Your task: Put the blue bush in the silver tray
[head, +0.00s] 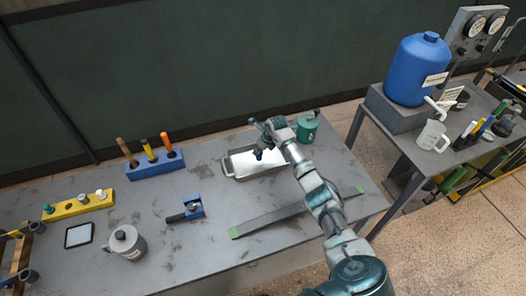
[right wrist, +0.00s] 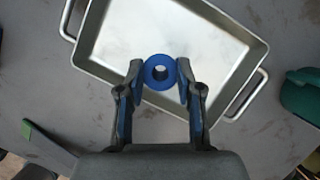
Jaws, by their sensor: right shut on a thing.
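The blue bush (right wrist: 160,87) is a short ring with a hole through it. In the right wrist view, my right gripper (right wrist: 160,75) is shut on it, one fingertip on each side. In the head view, my right gripper (head: 263,148) hangs over the silver tray (head: 243,166) with the bush pointing down. The tray is a shallow rectangular pan with end handles; it also shows in the right wrist view (right wrist: 205,40), empty where visible. The bush appears above the tray floor near one long side; its exact height is hard to tell. My left gripper is out of view.
A green canister (head: 307,130) stands just right of the tray. A grey bar with green ends (head: 285,216) lies in front. A blue rack with tools (head: 153,165), a blue clamp-like tool (head: 192,207), a mug (head: 127,243) and a yellow rack (head: 75,206) stand to the left.

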